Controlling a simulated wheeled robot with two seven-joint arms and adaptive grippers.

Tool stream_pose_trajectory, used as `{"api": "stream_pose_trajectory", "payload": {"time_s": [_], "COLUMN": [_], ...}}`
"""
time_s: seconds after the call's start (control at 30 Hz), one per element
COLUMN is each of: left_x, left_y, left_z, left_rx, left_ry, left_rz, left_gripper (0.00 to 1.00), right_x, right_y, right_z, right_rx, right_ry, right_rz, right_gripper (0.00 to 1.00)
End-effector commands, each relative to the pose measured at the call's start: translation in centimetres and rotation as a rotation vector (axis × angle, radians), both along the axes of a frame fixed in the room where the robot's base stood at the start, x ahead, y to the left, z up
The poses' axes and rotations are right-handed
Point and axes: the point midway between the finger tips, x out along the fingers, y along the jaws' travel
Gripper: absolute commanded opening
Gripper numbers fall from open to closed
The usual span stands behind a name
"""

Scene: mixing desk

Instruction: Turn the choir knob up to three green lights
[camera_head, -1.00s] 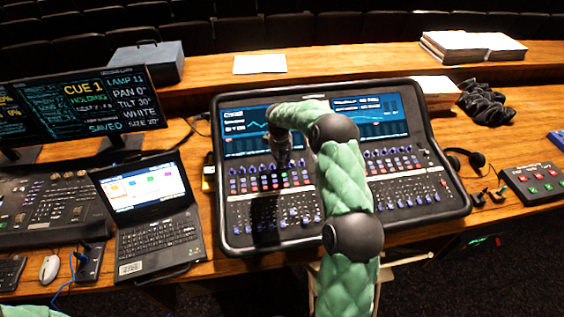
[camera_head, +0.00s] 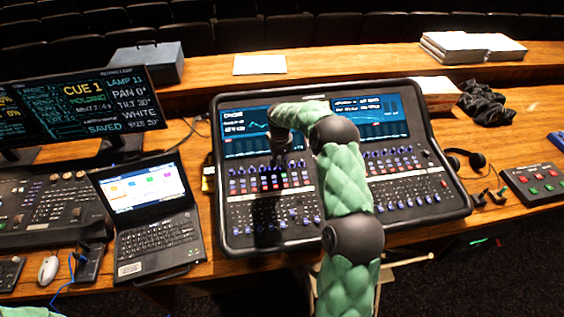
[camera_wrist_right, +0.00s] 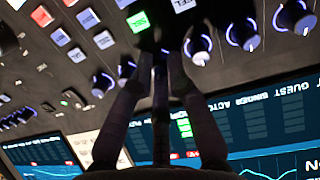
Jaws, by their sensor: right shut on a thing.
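The mixing desk (camera_head: 330,225) lies in the middle of the table. My right gripper (camera_head: 278,163) reaches down to its upper knob row, left of centre. In the right wrist view the fingers (camera_wrist_right: 165,55) are shut on a knob, which they mostly hide; its label cannot be read. A short stack of green lights (camera_wrist_right: 184,124) shows on the desk screen (camera_wrist_right: 232,125) beside the right finger; the fingers partly cover that area, so I cannot tell the full count. Neighbouring knobs (camera_wrist_right: 197,45) stand free at the right. My left gripper is out of view.
A green-lit button (camera_wrist_right: 138,21) and white buttons sit close to the fingers. The laptop (camera_head: 150,220) stands left of the desk. Headphones (camera_head: 465,160) and a small button box (camera_head: 535,184) lie to the right.

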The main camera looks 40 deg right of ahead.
Motion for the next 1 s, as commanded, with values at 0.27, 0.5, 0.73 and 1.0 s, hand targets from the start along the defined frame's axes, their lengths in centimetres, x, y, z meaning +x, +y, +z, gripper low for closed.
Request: {"api": "stream_pose_trajectory", "payload": {"time_s": [0.27,0.5,0.73,1.0], "left_x": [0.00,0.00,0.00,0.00], "left_y": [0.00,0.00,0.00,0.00], "left_z": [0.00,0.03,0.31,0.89], "left_rx": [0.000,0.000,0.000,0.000], "left_ry": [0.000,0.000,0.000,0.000], "left_rz": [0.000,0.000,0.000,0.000], "left_gripper": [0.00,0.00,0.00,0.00], "right_x": [-0.03,0.03,0.04,-0.05], "right_y": [0.06,0.08,0.16,0.18], "right_z": [-0.04,0.00,0.04,0.06], "right_rx": [0.002,0.000,-0.014,-0.043], "right_ry": [0.002,0.000,0.008,0.026], "right_rz": [0.001,0.017,0.178,0.483], "right_gripper": [0.40,0.40,0.40,0.40]}}
